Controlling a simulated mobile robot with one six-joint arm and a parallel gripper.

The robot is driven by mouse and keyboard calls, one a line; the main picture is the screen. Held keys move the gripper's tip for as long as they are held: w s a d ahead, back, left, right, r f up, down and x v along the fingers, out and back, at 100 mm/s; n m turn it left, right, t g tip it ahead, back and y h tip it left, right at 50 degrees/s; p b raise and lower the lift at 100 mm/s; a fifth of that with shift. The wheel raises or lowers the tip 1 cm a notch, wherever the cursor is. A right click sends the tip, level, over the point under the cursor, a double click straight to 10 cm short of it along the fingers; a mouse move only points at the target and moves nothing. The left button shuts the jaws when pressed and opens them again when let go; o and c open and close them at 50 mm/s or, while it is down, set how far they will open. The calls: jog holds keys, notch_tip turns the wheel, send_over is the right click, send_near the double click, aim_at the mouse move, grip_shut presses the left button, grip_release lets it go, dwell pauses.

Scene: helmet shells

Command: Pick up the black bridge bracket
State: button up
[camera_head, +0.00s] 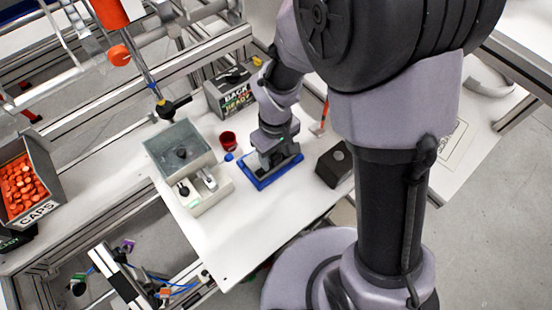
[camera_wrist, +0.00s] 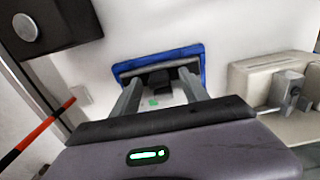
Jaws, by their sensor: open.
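The black bridge bracket (camera_wrist: 160,79) appears as a dark piece in a blue tray (camera_wrist: 203,67) in the wrist view. The tray also shows in the head view (camera_head: 262,187), where my gripper hides much of its inside. My gripper (camera_wrist: 162,80) is open. Its two grey fingers reach over the tray, one on either side of the dark piece, with a gap between them. Whether the fingers touch the bracket cannot be told. In the head view my gripper (camera_head: 273,158) points down at the tray.
A black box (camera_head: 335,164) stands right of the tray. A red cup (camera_head: 228,139) and a blue round piece (camera_head: 229,157) lie to its left, near a clear-topped grey box (camera_head: 180,150) and a pale fixture (camera_head: 206,188). A labelled grey bin (camera_head: 233,93) stands behind. The white table's front is clear.

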grip_shut()
jog(key=shift+r, duration=0.1)
